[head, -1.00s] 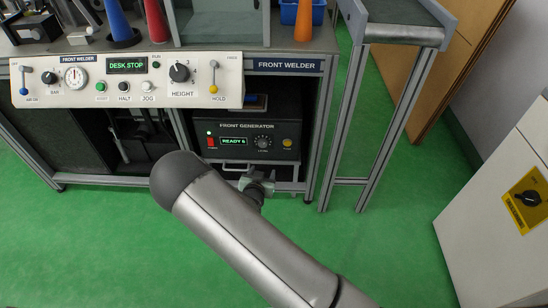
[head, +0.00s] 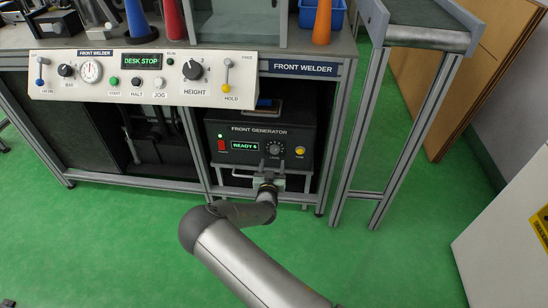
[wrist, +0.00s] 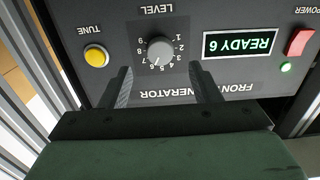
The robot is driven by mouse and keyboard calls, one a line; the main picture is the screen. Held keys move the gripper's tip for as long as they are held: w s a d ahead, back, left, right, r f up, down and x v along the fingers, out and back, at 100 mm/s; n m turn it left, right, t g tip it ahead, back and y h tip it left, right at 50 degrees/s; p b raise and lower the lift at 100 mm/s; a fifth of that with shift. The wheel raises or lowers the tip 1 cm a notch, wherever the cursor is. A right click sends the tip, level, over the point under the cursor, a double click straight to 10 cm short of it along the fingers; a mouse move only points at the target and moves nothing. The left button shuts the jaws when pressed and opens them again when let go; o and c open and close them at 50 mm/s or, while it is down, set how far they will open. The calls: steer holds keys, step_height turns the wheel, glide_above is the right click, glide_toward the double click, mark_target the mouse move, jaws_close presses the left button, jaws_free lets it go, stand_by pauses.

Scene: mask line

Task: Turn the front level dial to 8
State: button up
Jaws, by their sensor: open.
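The front generator's level dial (head: 275,148) is a small grey round knob in the middle of the dark panel. In the wrist view, which is upside down, the dial (wrist: 160,50) has a scale of numbers around it. The green display (wrist: 240,44) reads READY 6. My gripper (wrist: 161,72) is open and empty. Its two fingers reach toward the panel on either side of the dial's line, with the tips short of the knob in the picture. In the head view my gripper (head: 270,178) is low in front of the generator (head: 228,178).
A yellow tune button (wrist: 96,56) sits beside the dial, and a red power switch (wrist: 299,42) is on the display's other side. A metal handle bar (head: 240,175) crosses the generator's lower front. The welder panel (head: 120,92) overhangs above. Green floor in front is clear.

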mark_target(275, 152)
steer(key=w+b, duration=0.1)
steer(key=w, duration=0.5)
steer(key=shift+d, duration=0.15)
steer(key=c, duration=1)
